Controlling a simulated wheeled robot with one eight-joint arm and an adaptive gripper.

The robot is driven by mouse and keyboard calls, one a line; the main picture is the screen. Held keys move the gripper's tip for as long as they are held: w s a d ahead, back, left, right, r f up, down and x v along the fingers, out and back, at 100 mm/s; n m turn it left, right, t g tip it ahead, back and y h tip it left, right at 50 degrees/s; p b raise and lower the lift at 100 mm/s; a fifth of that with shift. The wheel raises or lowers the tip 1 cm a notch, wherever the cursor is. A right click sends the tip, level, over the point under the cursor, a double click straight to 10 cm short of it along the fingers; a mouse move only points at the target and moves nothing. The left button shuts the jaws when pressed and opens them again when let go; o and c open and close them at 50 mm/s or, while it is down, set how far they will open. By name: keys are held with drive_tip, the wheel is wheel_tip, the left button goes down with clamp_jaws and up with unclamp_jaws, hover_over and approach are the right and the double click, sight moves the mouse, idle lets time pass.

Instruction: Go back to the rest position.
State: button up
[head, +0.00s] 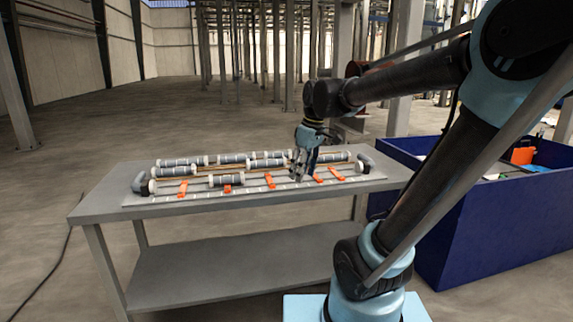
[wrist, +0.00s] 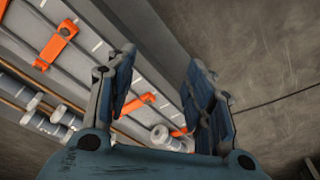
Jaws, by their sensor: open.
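My gripper (head: 303,165) hangs over the right part of the grey table, by the plate with the rollers. In the wrist view my gripper (wrist: 165,90) has its two fingers spread apart with nothing between them. Whether the fingertips touch the plate cannot be told from the head view. My arm reaches in from the right of the head view.
The grey table (head: 90,208) carries a plate with several grey rollers (head: 227,180) and orange clips (head: 183,188). A blue bin (head: 475,230) with loose items stands to the right. Open floor lies left of the table; steel columns stand behind.

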drive_tip(key=s+d+f+m+t+h, duration=0.1)
drive_tip(key=s+d+f+m, duration=0.9)
drive_tip(key=s+d+f, duration=0.3)
drive_tip(key=shift+s+d+f+h, duration=0.4)
drive_tip(key=shift+s+f, duration=0.35)
drive_tip(key=shift+f, duration=0.2)
drive_tip(key=shift+w+f, duration=0.2)
drive_tip(key=shift+w, duration=0.2)
